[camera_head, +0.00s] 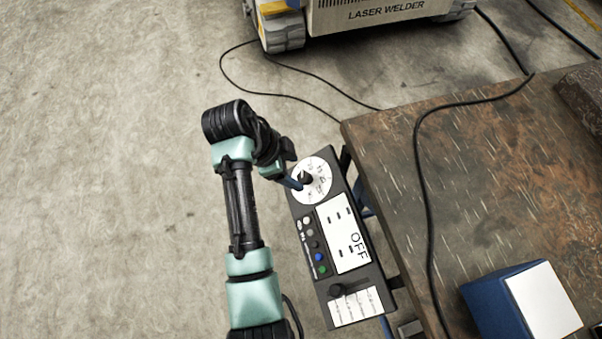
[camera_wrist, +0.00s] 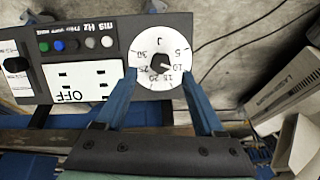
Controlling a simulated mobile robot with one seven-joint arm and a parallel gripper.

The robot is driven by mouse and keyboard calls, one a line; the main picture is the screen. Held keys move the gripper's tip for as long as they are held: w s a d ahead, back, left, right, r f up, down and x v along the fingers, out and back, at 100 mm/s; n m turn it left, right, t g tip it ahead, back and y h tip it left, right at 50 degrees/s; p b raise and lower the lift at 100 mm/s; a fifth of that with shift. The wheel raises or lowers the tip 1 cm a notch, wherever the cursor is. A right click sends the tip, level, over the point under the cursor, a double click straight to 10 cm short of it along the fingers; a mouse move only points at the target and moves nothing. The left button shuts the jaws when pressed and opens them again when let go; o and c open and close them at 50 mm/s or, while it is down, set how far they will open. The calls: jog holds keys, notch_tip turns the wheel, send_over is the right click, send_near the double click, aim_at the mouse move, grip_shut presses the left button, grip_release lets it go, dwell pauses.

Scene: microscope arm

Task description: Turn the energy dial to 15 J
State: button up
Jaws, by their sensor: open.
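The energy dial (camera_head: 322,168) is a white numbered disc at the far end of a black control panel. It also shows in the wrist view (camera_wrist: 166,38), marked J with numbers from 5 to 30. Its black knob (camera_wrist: 159,63) sits at the centre and appears to point near the 10; the exact setting is hard to read. My gripper (camera_wrist: 160,71) is open, its two blue fingers on either side of the dial, apart from the knob. In the head view my gripper (camera_head: 293,183) is at the dial's left edge, partly hidden by my arm.
The panel (camera_head: 303,210) has an OFF display (camera_head: 340,225), several coloured buttons and a black lever (camera_head: 350,288). A brown worktable (camera_head: 480,190) with a cable and a blue box (camera_head: 490,305) stands to the right. A laser welder (camera_head: 385,12) stands behind. Floor at left is clear.

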aim_at(303, 177)
jog(key=x, duration=0.5)
jog(key=shift+b, duration=0.3)
grip_shut()
